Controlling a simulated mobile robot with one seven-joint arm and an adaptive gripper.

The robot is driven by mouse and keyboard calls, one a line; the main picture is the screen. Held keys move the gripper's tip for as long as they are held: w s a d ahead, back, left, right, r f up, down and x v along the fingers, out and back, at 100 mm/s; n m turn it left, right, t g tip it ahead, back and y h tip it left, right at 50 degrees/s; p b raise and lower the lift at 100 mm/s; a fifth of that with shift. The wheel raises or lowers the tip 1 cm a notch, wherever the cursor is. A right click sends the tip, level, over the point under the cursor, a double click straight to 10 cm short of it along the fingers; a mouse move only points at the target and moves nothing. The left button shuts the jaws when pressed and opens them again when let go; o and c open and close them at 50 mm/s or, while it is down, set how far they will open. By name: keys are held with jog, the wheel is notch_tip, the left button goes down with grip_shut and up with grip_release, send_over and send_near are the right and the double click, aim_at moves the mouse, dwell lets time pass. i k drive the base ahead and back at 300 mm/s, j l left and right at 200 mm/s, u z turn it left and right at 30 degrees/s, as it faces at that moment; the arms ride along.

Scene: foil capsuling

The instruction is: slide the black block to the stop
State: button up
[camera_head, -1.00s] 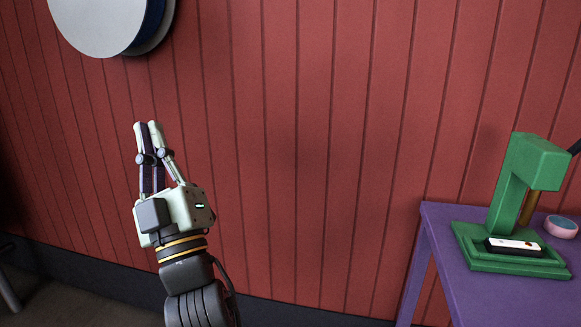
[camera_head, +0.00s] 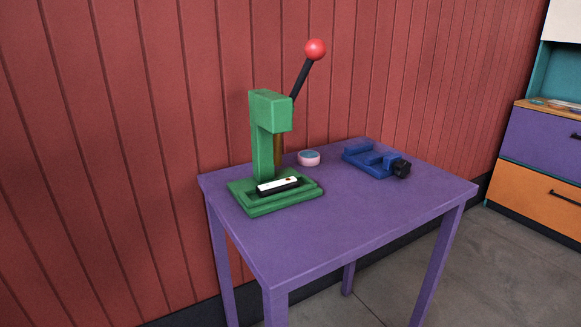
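A low black block (camera_head: 282,191) with a white top face lies on the base of a green press (camera_head: 266,110). The white face carries a small dark mark. The block sits inside the raised rim of the base, in front of the upright; I cannot tell whether it touches a stop. The press has a black lever with a red ball (camera_head: 315,49), tilted up to the right. A brown post shows under the press head. My gripper is not in view.
The press stands at the left back of a purple table (camera_head: 340,225). A small pink round dish (camera_head: 309,158) and a blue vise-like device (camera_head: 372,158) with a black end stand to its right. The table's front is clear. A red plank wall is behind; a coloured cabinet (camera_head: 545,140) stands far right.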

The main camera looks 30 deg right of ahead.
aim_at(264, 190)
jog(key=i+j, duration=0.45)
jog(key=j, duration=0.2)
jog(key=z, duration=2.25)
jog(key=i+j, duration=0.1)
jog(key=j, duration=0.4)
jog(key=i+j, duration=0.15)
jog(key=j, duration=0.3)
jog(key=i+j, duration=0.1)
jog(key=j, duration=0.4)
